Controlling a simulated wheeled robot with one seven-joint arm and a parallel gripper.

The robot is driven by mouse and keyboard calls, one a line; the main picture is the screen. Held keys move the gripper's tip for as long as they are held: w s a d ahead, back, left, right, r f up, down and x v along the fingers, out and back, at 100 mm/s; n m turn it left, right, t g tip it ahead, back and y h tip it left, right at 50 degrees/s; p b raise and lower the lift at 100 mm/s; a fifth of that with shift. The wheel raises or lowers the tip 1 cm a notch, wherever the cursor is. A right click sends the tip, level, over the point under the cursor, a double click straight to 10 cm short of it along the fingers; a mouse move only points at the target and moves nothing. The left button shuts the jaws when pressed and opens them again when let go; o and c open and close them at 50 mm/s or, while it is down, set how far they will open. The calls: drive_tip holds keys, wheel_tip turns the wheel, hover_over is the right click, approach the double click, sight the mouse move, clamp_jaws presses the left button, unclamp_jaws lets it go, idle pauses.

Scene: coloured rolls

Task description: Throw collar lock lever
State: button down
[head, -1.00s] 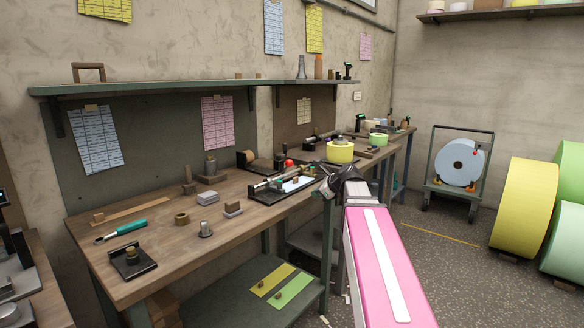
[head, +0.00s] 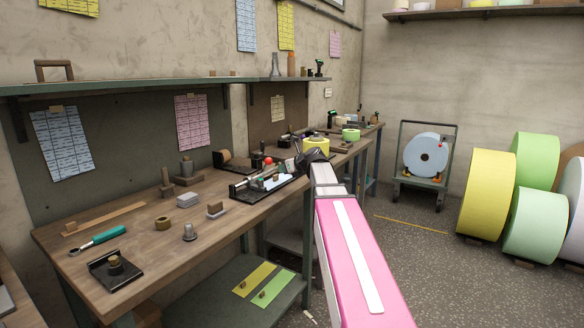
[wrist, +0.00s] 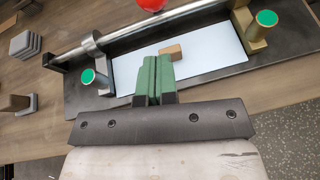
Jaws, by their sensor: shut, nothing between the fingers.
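A dark-based shaft fixture stands on the workbench in the head view (head: 240,192). In the wrist view its silver rod (wrist: 130,33) carries a metal collar (wrist: 91,42) toward the left. A red ball knob (wrist: 151,4) shows at the wrist view's top edge, cut off, and also in the head view (head: 268,160). How the knob joins the collar is hidden. My gripper (wrist: 154,78) has its green pads together, empty, over the near edge of the fixture's white plate (wrist: 205,50). In the head view my dark wrist hides the fingers.
A small wooden block (wrist: 171,52) lies on the plate just beyond the fingertips. Two green-capped posts (wrist: 266,19) (wrist: 88,76) flank it. Grey blocks (wrist: 25,44) sit left. A yellow roll (head: 316,146) stands farther along the bench. Large rolls (head: 487,195) stand on the floor right.

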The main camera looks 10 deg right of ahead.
sight(271, 162)
drive_tip(key=shift+w+a+r, duration=0.3)
drive_tip(key=shift+w+a, duration=0.35)
drive_tip(key=shift+w, duration=0.25)
drive_tip(key=shift+w+a+r, duration=0.3)
drive_tip(key=shift+w+a, duration=0.3)
drive_tip(key=shift+w, duration=0.3)
drive_tip(key=shift+w+a+r+g+h, duration=0.35)
drive_tip(key=shift+w+r+g+h, duration=0.05)
drive_tip(key=shift+r+h, duration=0.15)
drive_tip(key=w+a+r+g+h, duration=0.2)
drive_tip(key=w+a+g+h, duration=0.1)
drive_tip(key=w+a+r+g+h, duration=0.1)
drive_tip(key=g, duration=0.1)
drive_tip(key=shift+w+a+r+n+h, duration=0.2)
drive_tip(key=shift+w+r+n+h, duration=0.05)
drive_tip(key=shift+w+n, duration=0.05)
drive_tip(key=shift+w+a+g+h, duration=0.7)
drive_tip(key=shift+w+a, duration=0.3)
drive_tip(key=shift+a, duration=0.15)
